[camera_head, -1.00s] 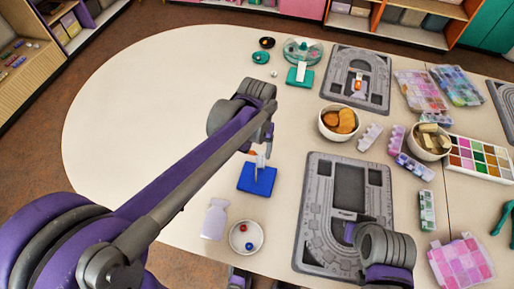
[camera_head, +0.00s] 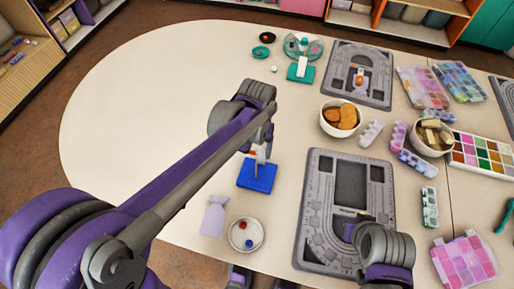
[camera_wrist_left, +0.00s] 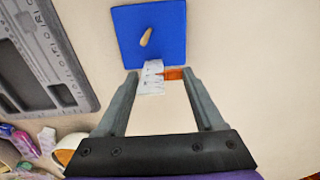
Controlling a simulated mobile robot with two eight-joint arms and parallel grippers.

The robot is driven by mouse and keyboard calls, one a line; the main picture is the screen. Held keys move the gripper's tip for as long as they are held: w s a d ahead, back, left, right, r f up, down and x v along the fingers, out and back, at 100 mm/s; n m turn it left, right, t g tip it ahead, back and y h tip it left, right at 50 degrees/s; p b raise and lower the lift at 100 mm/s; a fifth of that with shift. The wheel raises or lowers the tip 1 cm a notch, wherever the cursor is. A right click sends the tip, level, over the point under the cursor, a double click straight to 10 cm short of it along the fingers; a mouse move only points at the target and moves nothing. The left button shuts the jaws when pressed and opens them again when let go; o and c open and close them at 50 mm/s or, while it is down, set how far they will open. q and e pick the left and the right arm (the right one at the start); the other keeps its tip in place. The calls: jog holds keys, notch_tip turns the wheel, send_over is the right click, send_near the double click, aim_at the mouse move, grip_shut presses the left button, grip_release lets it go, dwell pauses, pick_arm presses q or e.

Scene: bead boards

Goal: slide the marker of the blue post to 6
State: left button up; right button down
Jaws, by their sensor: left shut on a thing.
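The blue post has a flat blue base (camera_head: 257,177) on the table, left of the grey bead board, with a thin upright rising from it. In the left wrist view the blue base (camera_wrist_left: 150,35) is at the top, with a tan peg end (camera_wrist_left: 146,37) and a white marked strip (camera_wrist_left: 152,78) below it. The orange marker (camera_wrist_left: 174,74) sits beside the strip. My right gripper's fingertips are not clearly visible.
A grey bead board (camera_head: 310,205) lies right of the post, with my right wrist over its lower right. A white dish (camera_head: 246,247) with red and blue beads and a pale lilac bottle-shaped item (camera_head: 214,216) lie in front. The table's left side is clear.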

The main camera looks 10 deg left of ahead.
pick_arm(q)
jog(key=o, duration=1.3)
notch_tip(320, 180, up, 11)
jog(key=p, duration=0.1)
pick_arm(e)
jog(key=shift+w+r, duration=0.1)
jog(key=shift+r, duration=0.6)
pick_arm(q)
jog(key=shift+f, duration=0.1)
jog(key=s+a+f+t+p, duration=0.1)
jog(key=s+a+t+p, duration=0.1)
jog(key=s, duration=0.5)
jog(key=s+a+f+t+p, duration=0.1)
jog(key=s+a+t+p, duration=0.2)
jog(key=s, duration=0.4)
jog(key=shift+a+f+p, duration=0.35)
jog(key=shift+a+p, duration=0.45)
jog(key=shift+a, duration=0.35)
pick_arm(e)
notch_tip(320, 180, up, 7)
jog(key=w, duration=0.1)
jog(key=shift+w, duration=0.3)
